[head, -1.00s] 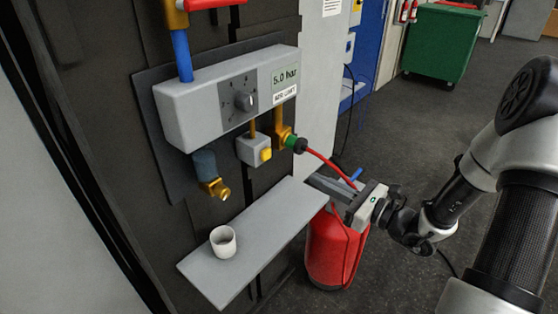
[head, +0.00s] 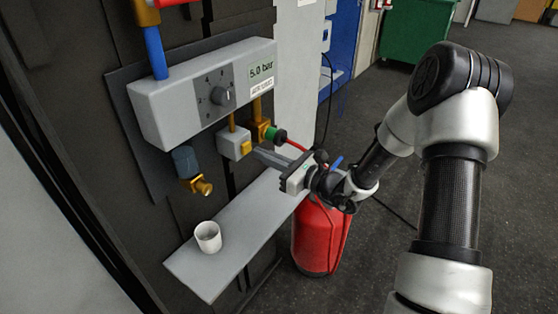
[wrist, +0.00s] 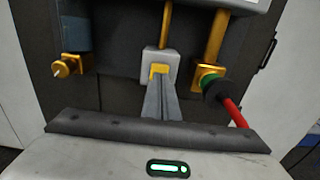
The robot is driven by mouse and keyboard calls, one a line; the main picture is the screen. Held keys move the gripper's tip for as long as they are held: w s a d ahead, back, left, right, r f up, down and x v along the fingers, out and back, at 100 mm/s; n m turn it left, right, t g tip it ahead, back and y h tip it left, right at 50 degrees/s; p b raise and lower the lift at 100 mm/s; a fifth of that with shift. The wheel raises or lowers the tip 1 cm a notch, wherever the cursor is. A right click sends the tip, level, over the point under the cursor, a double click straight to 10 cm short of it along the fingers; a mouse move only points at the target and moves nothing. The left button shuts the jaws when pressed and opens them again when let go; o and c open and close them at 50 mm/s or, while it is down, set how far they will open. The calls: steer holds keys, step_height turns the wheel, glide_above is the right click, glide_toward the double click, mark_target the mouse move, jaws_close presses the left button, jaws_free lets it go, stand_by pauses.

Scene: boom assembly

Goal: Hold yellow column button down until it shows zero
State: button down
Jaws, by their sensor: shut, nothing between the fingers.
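The yellow button (head: 246,147) sits on a small grey box (head: 230,144) under the wall-mounted grey unit. It also shows in the wrist view (wrist: 160,70), straight ahead of the fingers. The display (head: 261,70) on the unit reads 5.0 bar. My gripper (head: 257,153) is shut and empty, with its fingertips right at the button. In the wrist view the shut fingers (wrist: 160,84) overlap the button's lower part. I cannot tell whether they touch it or whether it is pressed in.
A grey shelf (head: 226,237) with a white cup (head: 208,237) lies below. A green fitting with a red hose (head: 292,144) is just right of the button. A brass tap (head: 202,187) hangs to the left. A red cylinder (head: 318,238) stands on the floor beside the shelf.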

steer(key=shift+x, duration=0.9)
